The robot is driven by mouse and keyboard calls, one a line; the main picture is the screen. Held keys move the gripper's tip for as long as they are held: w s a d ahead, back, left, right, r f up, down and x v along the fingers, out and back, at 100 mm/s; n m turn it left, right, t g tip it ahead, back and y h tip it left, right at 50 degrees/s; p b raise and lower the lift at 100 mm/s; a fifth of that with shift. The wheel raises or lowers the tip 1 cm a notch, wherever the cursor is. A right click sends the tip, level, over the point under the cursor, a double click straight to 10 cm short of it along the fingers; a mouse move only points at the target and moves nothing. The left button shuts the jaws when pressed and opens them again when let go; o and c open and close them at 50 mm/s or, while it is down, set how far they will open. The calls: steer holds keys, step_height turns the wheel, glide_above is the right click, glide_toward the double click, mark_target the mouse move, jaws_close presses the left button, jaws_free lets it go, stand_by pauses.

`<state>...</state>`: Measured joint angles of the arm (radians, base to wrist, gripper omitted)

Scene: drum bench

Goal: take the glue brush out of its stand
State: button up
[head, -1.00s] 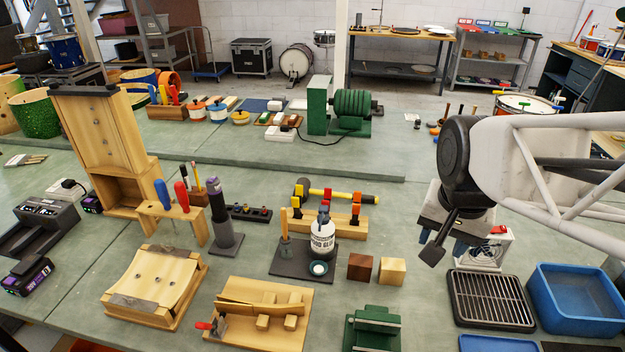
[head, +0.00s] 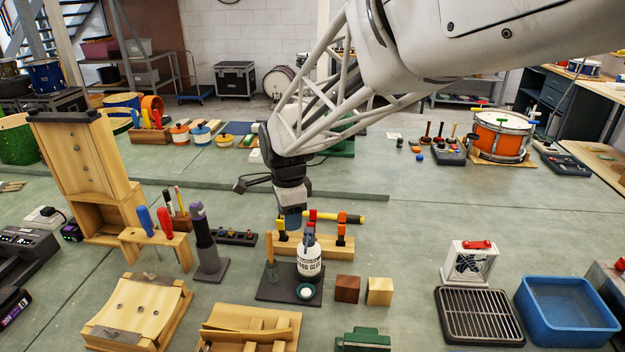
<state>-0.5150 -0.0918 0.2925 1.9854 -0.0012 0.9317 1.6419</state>
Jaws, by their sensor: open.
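The glue brush (head: 269,247) stands upright in its dark stand (head: 270,287), and only its orange-brown wooden handle shows clearly. A white wood glue bottle (head: 309,262) with a dark cap stands on the same base, just right of the brush. A small pot (head: 306,291) with a pale top sits at the front of the base. My gripper (head: 292,222) points down, above and a little right of the brush handle, near the bottle's top in the picture. It is open and appears empty; its fingers are seen edge-on.
A wooden rack (head: 345,245) of clamps and a yellow-handled mallet (head: 350,217) lie behind. A dark sander-like tool (head: 203,235) stands left. Two wooden blocks (head: 347,288) sit right of the stand. A blue tub (head: 565,312) is far right. Bench between blocks and fan is clear.

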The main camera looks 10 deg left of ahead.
mark_target(270, 231)
steer(key=shift+m, duration=0.7)
steer(key=a, duration=0.1)
steer(key=a+f, duration=0.1)
steer(key=a, duration=0.1)
steer(key=w+a+f, duration=0.1)
steer(key=a, duration=0.1)
steer(key=shift+a+f, duration=0.15)
steer(key=shift+a, duration=0.05)
steer(key=shift+f, duration=1.35)
steer(key=shift+a+f, duration=0.15)
steer(key=shift+f, duration=2.45)
jaws_close()
steer(key=shift+r, duration=0.1)
